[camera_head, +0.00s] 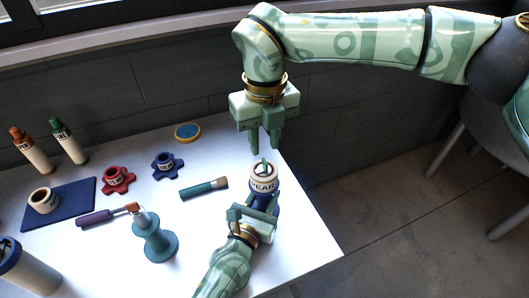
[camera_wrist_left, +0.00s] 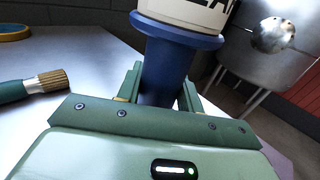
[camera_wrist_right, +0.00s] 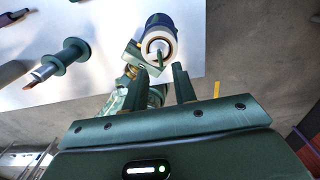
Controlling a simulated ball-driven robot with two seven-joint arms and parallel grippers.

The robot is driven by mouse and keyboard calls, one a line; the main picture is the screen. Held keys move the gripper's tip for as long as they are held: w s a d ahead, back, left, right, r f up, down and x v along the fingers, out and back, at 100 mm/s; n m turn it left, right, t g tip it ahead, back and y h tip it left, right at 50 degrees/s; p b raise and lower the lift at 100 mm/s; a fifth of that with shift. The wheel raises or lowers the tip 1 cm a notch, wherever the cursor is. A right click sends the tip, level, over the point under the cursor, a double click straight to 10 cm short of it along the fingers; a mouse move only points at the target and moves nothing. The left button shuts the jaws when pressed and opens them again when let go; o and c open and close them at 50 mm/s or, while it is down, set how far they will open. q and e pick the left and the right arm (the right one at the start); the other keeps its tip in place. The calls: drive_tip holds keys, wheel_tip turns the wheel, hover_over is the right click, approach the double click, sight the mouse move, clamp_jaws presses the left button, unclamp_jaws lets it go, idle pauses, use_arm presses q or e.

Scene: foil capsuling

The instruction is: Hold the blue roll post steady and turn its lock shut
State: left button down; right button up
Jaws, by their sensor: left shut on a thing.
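The blue roll post (camera_wrist_left: 165,75) stands upright at the table's right edge, with a cream roll (camera_head: 263,184) lettered "PEAR" on it. My right gripper (camera_head: 264,141) points down above the post, fingers apart and empty, not touching the lock. Whether the lock is turned is unclear.
A teal brush (camera_head: 204,188), a teal spool-shaped stand (camera_head: 155,243), a red knob (camera_head: 118,180) and a blue knob (camera_head: 167,165) lie left of the post. Another cream roll sits on a navy mat (camera_head: 80,198). The table's right edge is close to the post.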

sight(265, 160)
wheel_tip(265, 160, up, 7)
idle(0.4)
use_arm(q)
drive_tip(key=c, duration=0.8)
unclamp_jaws()
drive_tip(key=shift+c, duration=0.2)
